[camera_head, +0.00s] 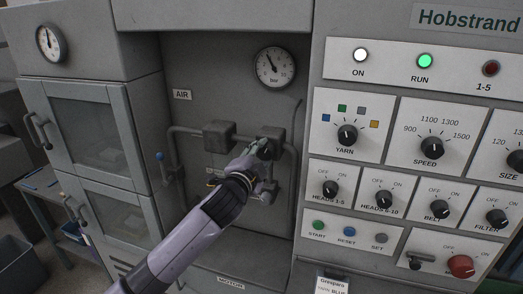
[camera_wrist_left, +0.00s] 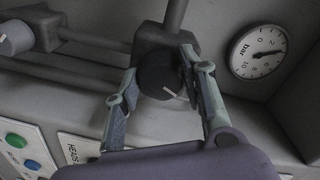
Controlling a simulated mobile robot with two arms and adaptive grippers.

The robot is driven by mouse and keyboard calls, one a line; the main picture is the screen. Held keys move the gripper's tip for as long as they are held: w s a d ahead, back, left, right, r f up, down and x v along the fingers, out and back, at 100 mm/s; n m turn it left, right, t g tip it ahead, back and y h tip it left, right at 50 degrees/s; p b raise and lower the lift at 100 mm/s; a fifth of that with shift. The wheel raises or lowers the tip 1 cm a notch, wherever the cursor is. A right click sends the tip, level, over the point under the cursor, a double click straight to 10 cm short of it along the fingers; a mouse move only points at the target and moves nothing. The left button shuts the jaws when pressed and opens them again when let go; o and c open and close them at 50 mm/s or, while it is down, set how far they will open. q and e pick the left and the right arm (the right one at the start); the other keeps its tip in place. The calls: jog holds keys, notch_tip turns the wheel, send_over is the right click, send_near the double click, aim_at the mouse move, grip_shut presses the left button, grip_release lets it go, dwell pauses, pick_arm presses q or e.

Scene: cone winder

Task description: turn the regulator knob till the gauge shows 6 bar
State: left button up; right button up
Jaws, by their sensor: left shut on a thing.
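The black regulator knob (camera_wrist_left: 160,78), with a white mark line, sits on a dark block on the pipework in the left wrist view. My left gripper (camera_head: 263,149) is shut on it, one finger on each side. In the head view the hand mostly hides the knob, in front of the right-hand block (camera_head: 273,137). The round white bar gauge (camera_head: 275,67) is on the grey panel above the hand, its needle pointing to the upper left. It also shows, tilted, in the left wrist view (camera_wrist_left: 258,52). I cannot read its exact value. My right gripper is not in view.
A second dark block (camera_head: 219,136) sits on the pipe to the left, below the AIR label (camera_head: 182,95). A control panel with the SPEED knob (camera_head: 432,148) and other switches stands close on the right. Another gauge (camera_head: 51,43) is at the upper left, above glazed cabinet doors (camera_head: 92,120).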

pick_arm(q)
jog(key=m, duration=0.1)
jog(key=m+p, duration=0.1)
jog(key=m, duration=0.1)
jog(key=m+p, duration=0.1)
jog(key=shift+r, duration=0.25)
jog(key=shift+m+y+p, duration=0.5)
jog(key=shift+m, duration=1.5)
jog(key=shift+f, duration=0.1)
jog(key=o, duration=1.2)
jog(key=shift+d, duration=0.1)
jog(key=shift+c, duration=0.2)
jog(key=shift+s, duration=0.15)
jog(key=f+v, duration=0.1)
jog(key=v, duration=1)
jog(key=shift+s+a+r, duration=0.25)
jog(key=shift+s+r, duration=0.1)
jog(key=shift+r, duration=0.1)
